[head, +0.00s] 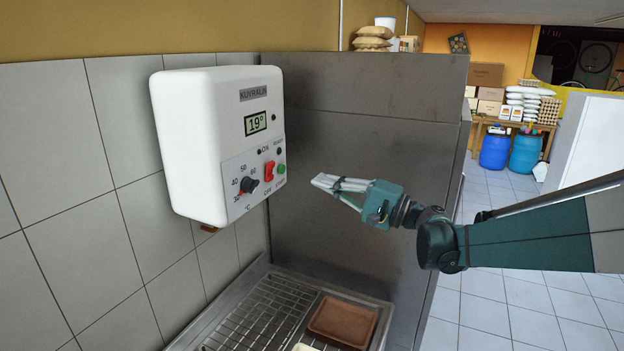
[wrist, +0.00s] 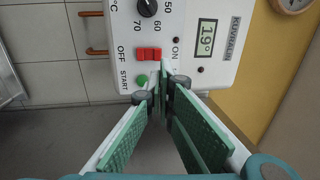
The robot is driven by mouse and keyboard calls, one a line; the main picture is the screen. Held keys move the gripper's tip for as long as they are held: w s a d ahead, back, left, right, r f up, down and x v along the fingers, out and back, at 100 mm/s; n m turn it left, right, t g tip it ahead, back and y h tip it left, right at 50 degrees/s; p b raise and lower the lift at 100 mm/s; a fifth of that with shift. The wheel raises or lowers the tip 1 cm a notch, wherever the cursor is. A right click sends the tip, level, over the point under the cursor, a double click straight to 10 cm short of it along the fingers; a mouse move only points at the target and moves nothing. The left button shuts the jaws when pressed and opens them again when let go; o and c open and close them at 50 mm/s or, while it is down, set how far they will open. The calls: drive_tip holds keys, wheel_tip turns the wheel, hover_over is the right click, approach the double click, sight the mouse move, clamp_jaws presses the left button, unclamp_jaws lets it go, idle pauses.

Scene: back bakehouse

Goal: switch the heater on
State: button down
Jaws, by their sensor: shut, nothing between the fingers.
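The heater (head: 215,135) is a white wall box with a display (head: 256,123) reading 19°. Its red rocker switch (head: 269,172) sits between ON and OFF labels; which side is pressed I cannot tell. The green START button (head: 281,169) is beside it, and the black dial (head: 249,185) is to its left. The small ON lamp looks dark. My gripper (head: 318,182) is shut and empty, to the right of the panel and apparently apart from it. In the wrist view, the fingertips (wrist: 160,92) lie near the green button (wrist: 142,81), with the red switch (wrist: 149,54) beyond.
A steel sink with a wire rack (head: 262,315) and a brown tray (head: 343,320) lies below. A grey partition (head: 365,150) stands behind my gripper. Blue barrels (head: 495,150) and shelves are far off at right. The space before the panel is clear.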

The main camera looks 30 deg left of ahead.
sight(273, 163)
drive_tip(key=a, duration=0.4)
drive_tip(key=a+r+p, duration=0.1)
drive_tip(key=a, duration=0.3)
drive_tip(key=a+r, duration=0.1)
drive_tip(key=a, duration=0.4)
drive_tip(key=shift+r, duration=0.15)
drive_tip(key=shift+a+r+p, duration=0.1)
drive_tip(key=shift+a+p, duration=0.05)
drive_tip(key=shift+p, duration=0.15)
drive_tip(key=shift+a+r+h+p, duration=0.35)
drive_tip(key=shift+a+h+p, duration=0.05)
drive_tip(key=shift+h, duration=0.3)
drive_tip(key=shift+f, duration=0.15)
drive_tip(key=shift+d, duration=0.45)
drive_tip(key=d+r+b, duration=0.1)
drive_tip(key=d+r, duration=0.1)
drive_tip(key=d, duration=1.1)
drive_tip(key=shift+r, duration=0.2)
